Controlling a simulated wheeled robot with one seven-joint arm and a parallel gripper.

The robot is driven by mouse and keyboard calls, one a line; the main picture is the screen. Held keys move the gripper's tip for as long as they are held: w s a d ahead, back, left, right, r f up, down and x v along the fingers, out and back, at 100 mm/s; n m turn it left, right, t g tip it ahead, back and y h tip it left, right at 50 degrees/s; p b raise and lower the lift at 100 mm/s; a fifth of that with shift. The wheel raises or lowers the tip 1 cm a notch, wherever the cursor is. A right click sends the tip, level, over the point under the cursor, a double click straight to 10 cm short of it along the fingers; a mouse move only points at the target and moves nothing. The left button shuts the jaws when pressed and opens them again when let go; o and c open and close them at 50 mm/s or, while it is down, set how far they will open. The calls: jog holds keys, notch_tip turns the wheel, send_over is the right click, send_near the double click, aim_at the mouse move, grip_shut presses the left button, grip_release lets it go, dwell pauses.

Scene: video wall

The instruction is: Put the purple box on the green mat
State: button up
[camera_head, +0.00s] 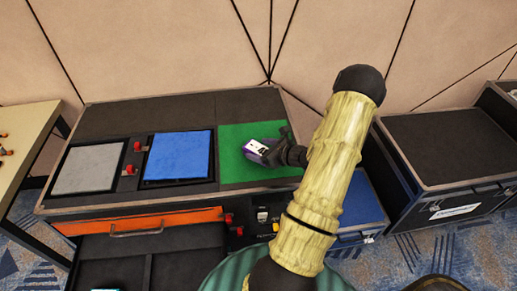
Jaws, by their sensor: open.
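The green mat (236,137) lies on the right part of the dark case top. The purple box (259,151), with a white label face, is over the mat's middle right and appears to rest on it, tilted in the picture. My gripper (281,152) is open at the box's right side, with its dark fingers close to or around the box's right end. I cannot tell whether the fingers touch the box.
A blue mat (179,156) and a grey mat (88,168) lie to the left, with red knobs (137,146) beside them. An orange drawer (135,222) is below. A black case (446,147) stands at right. A light table (26,135) stands at far left.

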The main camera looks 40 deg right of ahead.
jog(key=v, duration=1.1)
jog(key=shift+f, duration=0.1)
jog(key=shift+w+a+n, duration=0.15)
jog(key=shift+a+n, duration=0.15)
jog(key=a+r+n+g+h, duration=0.1)
jog(key=a+r+n+g, duration=0.2)
jog(key=a+n, duration=0.7)
jog(key=s+a+r+n+g+h, duration=0.1)
jog(key=a+r+n+g, duration=0.2)
jog(key=a+n, duration=0.7)
jog(key=a+r+n+g+h, duration=0.1)
jog(key=a+r+n+g, duration=0.3)
jog(key=a+n, duration=0.6)
jog(key=n, duration=0.2)
jog(key=shift+s+a+n, duration=0.3)
jog(key=shift+s+n, duration=0.05)
jog(key=shift+n, duration=0.05)
